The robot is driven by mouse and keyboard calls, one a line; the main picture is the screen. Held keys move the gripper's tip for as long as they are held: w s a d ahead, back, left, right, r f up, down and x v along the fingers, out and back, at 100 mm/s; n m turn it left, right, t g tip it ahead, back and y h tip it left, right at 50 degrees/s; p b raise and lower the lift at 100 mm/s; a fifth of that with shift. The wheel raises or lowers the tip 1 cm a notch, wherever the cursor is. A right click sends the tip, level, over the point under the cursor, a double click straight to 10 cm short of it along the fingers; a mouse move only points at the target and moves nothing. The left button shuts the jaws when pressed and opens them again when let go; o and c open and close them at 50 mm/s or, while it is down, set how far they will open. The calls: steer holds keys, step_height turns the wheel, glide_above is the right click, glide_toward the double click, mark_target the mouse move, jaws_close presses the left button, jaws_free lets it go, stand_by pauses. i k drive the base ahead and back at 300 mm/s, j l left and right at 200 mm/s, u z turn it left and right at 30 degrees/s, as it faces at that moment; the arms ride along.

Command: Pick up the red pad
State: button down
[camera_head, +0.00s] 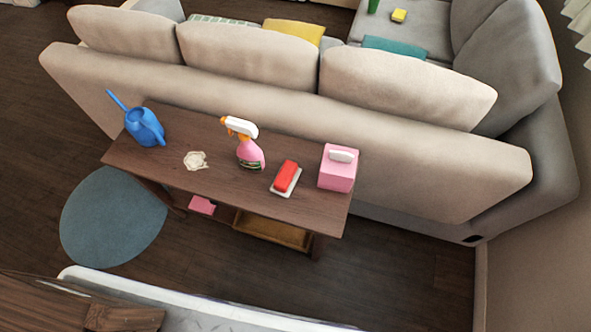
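The red pad (287,175) is a small red block on a white base (287,191). It lies on the brown wooden console table (226,185), right of the table's middle, between a spray bottle and a pink box. My gripper does not show in the head view, so its state and position cannot be seen.
On the table, a pink-and-white spray bottle (249,152) stands left of the pad and a pink tissue box (337,172) right of it. A crumpled white item (195,161) and a blue watering can (145,127) are farther left. A beige sofa (290,110) stands directly behind.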

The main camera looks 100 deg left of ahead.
mark_target(283, 183)
steer(key=u, duration=3.05)
steer(key=z, duration=2.15)
steer(key=u, duration=2.15)
steer(key=j, duration=0.1)
steer(key=i+z, duration=0.05)
